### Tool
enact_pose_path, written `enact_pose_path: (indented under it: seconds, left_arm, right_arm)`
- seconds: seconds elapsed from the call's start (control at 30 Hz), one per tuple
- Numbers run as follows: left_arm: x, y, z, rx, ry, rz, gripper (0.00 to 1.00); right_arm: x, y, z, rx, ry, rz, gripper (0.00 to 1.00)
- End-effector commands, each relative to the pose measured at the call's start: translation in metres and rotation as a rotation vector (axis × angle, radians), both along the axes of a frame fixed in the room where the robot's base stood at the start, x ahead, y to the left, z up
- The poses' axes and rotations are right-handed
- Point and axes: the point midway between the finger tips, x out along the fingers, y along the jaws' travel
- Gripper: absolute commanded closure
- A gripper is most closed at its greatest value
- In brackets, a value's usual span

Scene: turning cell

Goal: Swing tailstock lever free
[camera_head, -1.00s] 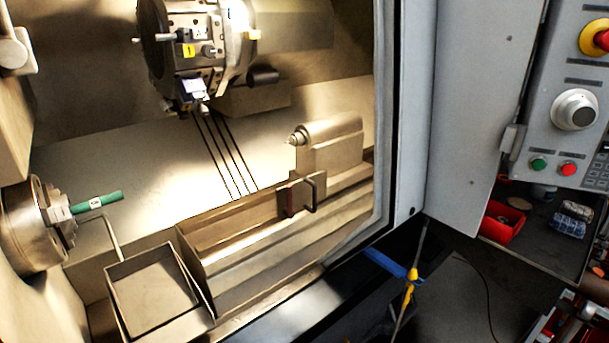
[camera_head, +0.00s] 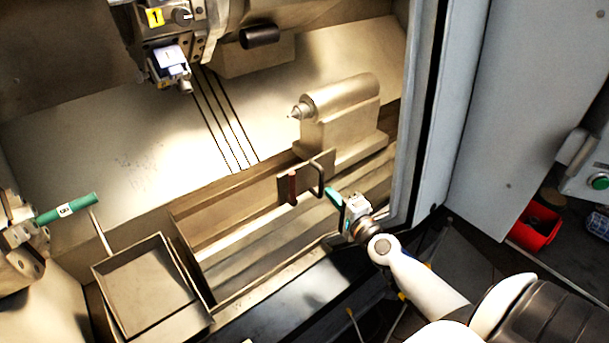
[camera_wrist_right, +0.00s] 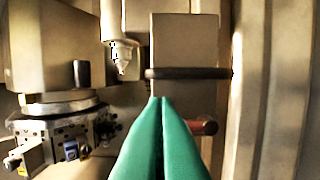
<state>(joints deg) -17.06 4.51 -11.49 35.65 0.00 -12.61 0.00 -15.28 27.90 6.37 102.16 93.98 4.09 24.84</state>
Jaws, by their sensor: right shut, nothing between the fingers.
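The tailstock (camera_head: 345,112), a tan block with a pointed centre, stands at the right of the machine bed. Below it a dark plate carries a dark U-shaped handle (camera_head: 318,180) and a short reddish-brown lever (camera_head: 292,187). My right gripper (camera_head: 333,196) has green fingers and is just right of the handle, apparently not holding it. In the right wrist view its fingers (camera_wrist_right: 160,110) are shut and empty. The dark handle bar (camera_wrist_right: 190,73) lies just beyond the tips, and the reddish lever end (camera_wrist_right: 204,127) shows to their right. My left gripper is out of view.
A door edge (camera_head: 425,110) stands close to my right arm. The tool turret (camera_head: 165,45) hangs at upper left. A green-handled tool (camera_head: 68,208) is at the chuck, above a metal tray (camera_head: 150,285). A red bin (camera_head: 535,226) sits outside at right.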

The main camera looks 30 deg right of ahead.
Motion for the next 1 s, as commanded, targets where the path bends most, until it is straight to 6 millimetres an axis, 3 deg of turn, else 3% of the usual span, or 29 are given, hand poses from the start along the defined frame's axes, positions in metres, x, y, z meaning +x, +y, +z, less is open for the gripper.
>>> enact_pose_path:
  seconds: [0.23, 0.37, 0.8, 1.0]
  left_arm:
    - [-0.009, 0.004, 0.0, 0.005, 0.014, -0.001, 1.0]
    - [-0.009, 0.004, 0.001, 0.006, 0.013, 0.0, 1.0]
    - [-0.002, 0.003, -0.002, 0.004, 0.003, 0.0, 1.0]
    - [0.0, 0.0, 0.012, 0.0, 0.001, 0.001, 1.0]
  right_arm:
    - [0.002, 0.0, -0.001, -0.002, 0.001, 0.0, 1.0]
    - [0.014, -0.001, 0.0, -0.001, 0.0, 0.0, 1.0]
    - [0.101, -0.006, -0.001, -0.002, -0.001, 0.0, 1.0]
    - [0.093, 0.021, 0.0, -0.002, 0.003, 0.002, 1.0]
